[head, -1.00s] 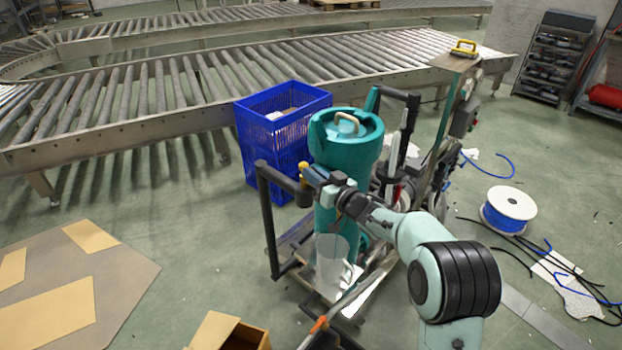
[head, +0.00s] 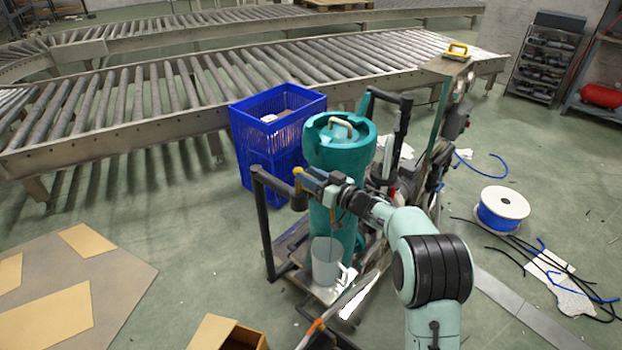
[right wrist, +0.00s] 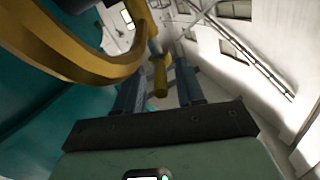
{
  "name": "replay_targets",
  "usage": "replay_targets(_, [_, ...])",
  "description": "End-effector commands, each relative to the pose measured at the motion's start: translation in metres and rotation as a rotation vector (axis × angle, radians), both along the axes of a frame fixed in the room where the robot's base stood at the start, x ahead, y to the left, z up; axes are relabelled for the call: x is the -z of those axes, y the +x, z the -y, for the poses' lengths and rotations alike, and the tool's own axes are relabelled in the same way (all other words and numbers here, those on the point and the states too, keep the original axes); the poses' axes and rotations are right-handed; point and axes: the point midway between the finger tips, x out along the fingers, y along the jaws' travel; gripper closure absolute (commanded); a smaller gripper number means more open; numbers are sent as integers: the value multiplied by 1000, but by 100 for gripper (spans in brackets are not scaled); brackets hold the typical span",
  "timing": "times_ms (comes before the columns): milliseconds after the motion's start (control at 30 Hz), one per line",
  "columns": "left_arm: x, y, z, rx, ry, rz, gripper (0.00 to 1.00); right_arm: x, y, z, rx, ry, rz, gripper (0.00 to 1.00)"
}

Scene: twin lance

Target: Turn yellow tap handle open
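A teal lidded dispenser (head: 340,155) stands upright on a cart. In the right wrist view its teal wall (right wrist: 25,110) is at the left, with a large curved yellow part (right wrist: 115,68) in front. The yellow tap handle (right wrist: 160,76) shows as a small bar between the fingers of my right gripper (right wrist: 160,82). The fingers are apart, with a gap on each side of the bar. In the head view my right gripper (head: 304,184) is at the dispenser's left front, hiding most of the tap. A translucent mug (head: 325,262) stands below. My left gripper is out of view.
The cart's dark upright frame (head: 263,225) stands just left of the gripper. A blue crate (head: 262,145) is behind. A cable spool (head: 500,210) and loose cables lie at right. A cardboard box (head: 228,335) is at the bottom.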

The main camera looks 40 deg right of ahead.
Motion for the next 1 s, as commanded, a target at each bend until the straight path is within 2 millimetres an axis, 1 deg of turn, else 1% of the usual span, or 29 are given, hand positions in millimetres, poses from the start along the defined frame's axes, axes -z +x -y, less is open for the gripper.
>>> replay_targets(267, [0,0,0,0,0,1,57,2,0,-1,-1,2,-5,60])
replay_targets(367, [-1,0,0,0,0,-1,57,2,-5,0,0,1,-6,60])
replay_targets(433, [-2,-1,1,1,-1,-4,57,2,-13,1,1,1,-6,60])
replay_targets(567, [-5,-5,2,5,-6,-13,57,1,-38,4,3,2,-6,60])
replay_targets(800, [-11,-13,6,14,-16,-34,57,1,-92,10,3,1,-5,60])
replay_targets(900, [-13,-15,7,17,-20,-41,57,1,-110,11,2,1,-5,60])
replay_targets(1000, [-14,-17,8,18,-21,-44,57,2,-123,13,2,1,-5,60])
